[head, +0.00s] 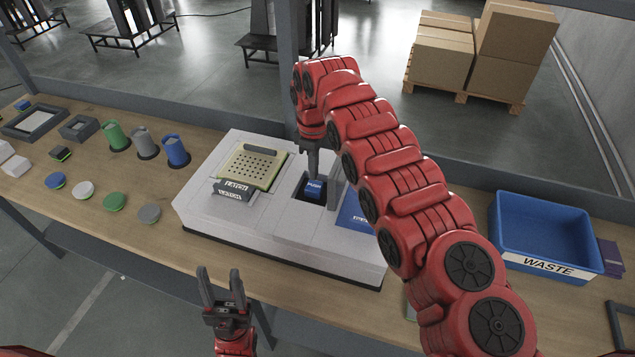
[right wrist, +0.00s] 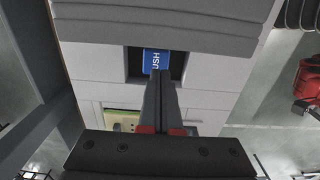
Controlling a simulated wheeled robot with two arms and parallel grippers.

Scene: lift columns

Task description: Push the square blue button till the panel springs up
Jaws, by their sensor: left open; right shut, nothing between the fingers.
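The square blue button (head: 313,188), marked PUSH, sits in a dark recess of a white console (head: 240,222) on the workbench. In the right wrist view the button (right wrist: 156,60) is partly covered by my fingers. My right gripper (head: 313,172) is shut and empty, pointing down with its fingertips over the button; I cannot tell whether they touch it. It also shows in the right wrist view (right wrist: 158,75). A beige perforated panel (head: 254,167) lies at a slight tilt on the console's left part. My left gripper (head: 222,288) is open and empty in front of the bench.
A blue plate (head: 354,211) lies right of the recess, partly behind my right arm. A blue WASTE bin (head: 543,234) stands at the right. Green, grey and blue mugs (head: 176,150) and several coloured discs (head: 115,202) stand left of the console. A grey rail runs behind the bench.

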